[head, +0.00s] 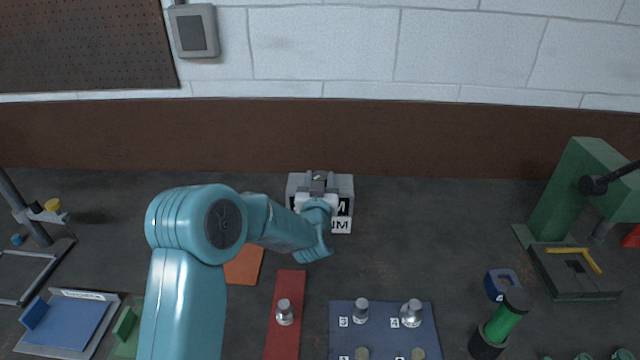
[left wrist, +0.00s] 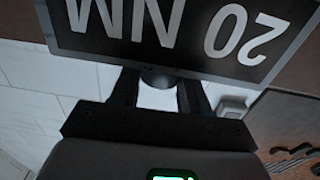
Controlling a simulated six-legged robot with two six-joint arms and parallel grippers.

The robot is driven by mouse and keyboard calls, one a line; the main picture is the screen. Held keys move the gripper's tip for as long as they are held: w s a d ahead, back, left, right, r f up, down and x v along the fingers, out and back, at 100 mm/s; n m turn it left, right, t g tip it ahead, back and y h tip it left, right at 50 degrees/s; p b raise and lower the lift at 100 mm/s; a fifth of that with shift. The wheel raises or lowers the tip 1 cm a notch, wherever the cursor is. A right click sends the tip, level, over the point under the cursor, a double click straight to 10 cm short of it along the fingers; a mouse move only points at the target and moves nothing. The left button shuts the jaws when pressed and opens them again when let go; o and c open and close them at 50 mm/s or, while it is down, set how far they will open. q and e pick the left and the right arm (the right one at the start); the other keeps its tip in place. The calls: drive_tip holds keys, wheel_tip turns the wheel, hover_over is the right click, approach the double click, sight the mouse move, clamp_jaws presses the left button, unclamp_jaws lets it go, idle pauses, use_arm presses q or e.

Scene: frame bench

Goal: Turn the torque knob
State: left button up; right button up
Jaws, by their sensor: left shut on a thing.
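A small grey torque box (head: 346,188) with a white label strip reading NM stands at the back middle of the bench. In the left wrist view its dark panel (left wrist: 262,68) reads 20 NM upside down. My left gripper (head: 318,182) is at the box, and my forearm and wrist hide part of its front. In the left wrist view the fingers (left wrist: 158,88) stand on either side of a dark round knob (left wrist: 158,77) and are shut on it. Most of the knob is hidden. My right gripper does not show.
A red strip (head: 277,333) with a metal piece, an orange pad (head: 243,266) and a blue mat (head: 384,333) with several metal pieces lie in front. Bare bench lies right of the box.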

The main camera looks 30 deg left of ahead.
use_arm(q)
drive_tip(key=o, duration=1.1)
drive_tip(key=shift+c, duration=0.2)
drive_tip(key=b+v, duration=0.4)
drive_tip(key=v, duration=1.2)
drive_tip(key=shift+s+d, duration=0.1)
